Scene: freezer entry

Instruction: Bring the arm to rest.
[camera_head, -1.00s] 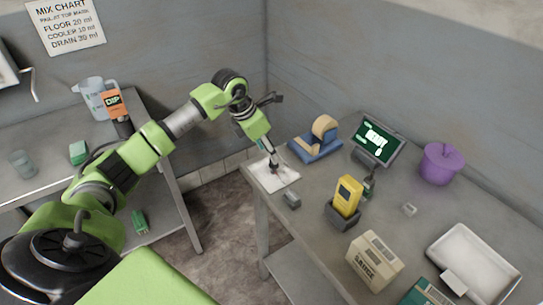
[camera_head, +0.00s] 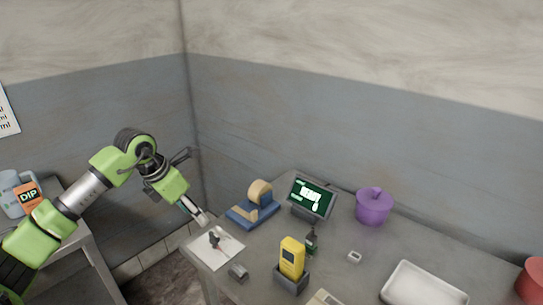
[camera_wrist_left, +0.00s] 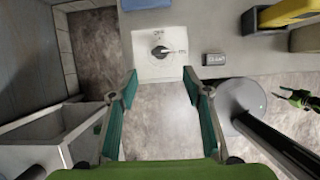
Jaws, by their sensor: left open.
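My left arm reaches in from the left in the head view. Its gripper (camera_head: 202,217) is above the near-left corner of the right-hand table, close to a white plate (camera_head: 230,250) with a dark knob (camera_head: 214,240). In the left wrist view the gripper (camera_wrist_left: 160,74) is open, its two green fingers spread with nothing between them. The white plate (camera_wrist_left: 146,68) and dark knob (camera_wrist_left: 160,51) lie beyond the fingertips, apart from them.
The table holds a small grey block (camera_head: 238,272), a blue tape dispenser (camera_head: 252,212), a screen (camera_head: 311,197), a yellow device (camera_head: 291,258) in a holder, a purple pot (camera_head: 374,206) and a white tray (camera_head: 424,287). Walls stand behind. An orange DIP item (camera_head: 29,197) is at left.

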